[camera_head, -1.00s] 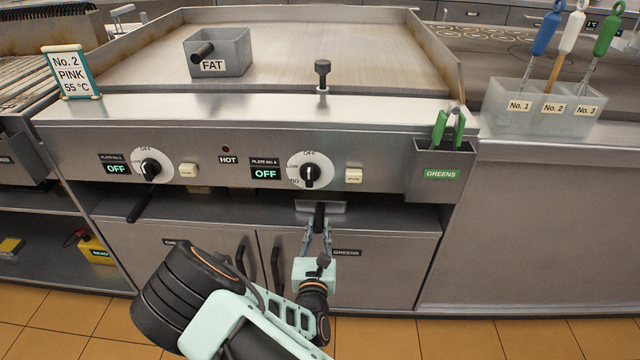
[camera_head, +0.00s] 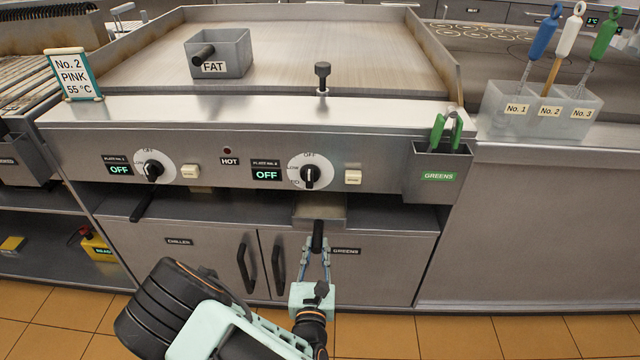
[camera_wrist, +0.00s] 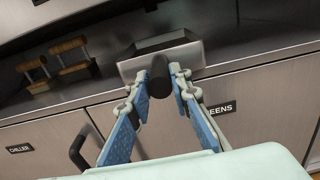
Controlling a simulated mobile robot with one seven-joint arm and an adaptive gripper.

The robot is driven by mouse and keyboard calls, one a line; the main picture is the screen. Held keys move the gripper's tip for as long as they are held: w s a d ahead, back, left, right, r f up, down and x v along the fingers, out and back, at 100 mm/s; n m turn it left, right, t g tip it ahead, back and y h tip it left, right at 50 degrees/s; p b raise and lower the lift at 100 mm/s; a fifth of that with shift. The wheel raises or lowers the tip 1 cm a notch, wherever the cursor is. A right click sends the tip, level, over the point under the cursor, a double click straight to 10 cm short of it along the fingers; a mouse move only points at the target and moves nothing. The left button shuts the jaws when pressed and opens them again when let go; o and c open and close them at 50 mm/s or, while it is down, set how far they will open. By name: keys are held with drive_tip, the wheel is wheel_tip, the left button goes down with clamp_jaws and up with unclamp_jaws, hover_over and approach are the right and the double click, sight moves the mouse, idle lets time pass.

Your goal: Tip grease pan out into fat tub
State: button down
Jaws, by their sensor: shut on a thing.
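The grease pan (camera_head: 320,210) is a grey metal drawer-like pan with a black handle, partly out from under the griddle below the right knob. Its inside is hard to make out. My gripper (camera_head: 316,250) is shut on the pan's black handle. In the wrist view the two blue finger pads (camera_wrist: 165,85) sit on either side of the handle, with the pan (camera_wrist: 180,52) just beyond. The fat tub (camera_head: 234,56) is a grey open box labelled FAT with a black handle. It stands on the griddle plate at the back left, apart from my gripper.
A second black handle (camera_head: 143,205) sticks out under the left knob. A black-knobbed upright post (camera_head: 322,78) stands at the griddle's front. A GREENS holder (camera_head: 438,170) with green tongs hangs at right. Cupboard doors (camera_head: 205,262) lie below. The griddle plate (camera_head: 330,50) is mostly bare.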

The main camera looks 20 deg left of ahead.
sight(316, 255)
drive_tip(key=shift+p+v, duration=0.3)
drive_tip(key=shift+v, duration=1.35)
drive_tip(key=c, duration=1.7)
unclamp_jaws()
drive_tip(key=shift+f, duration=0.1)
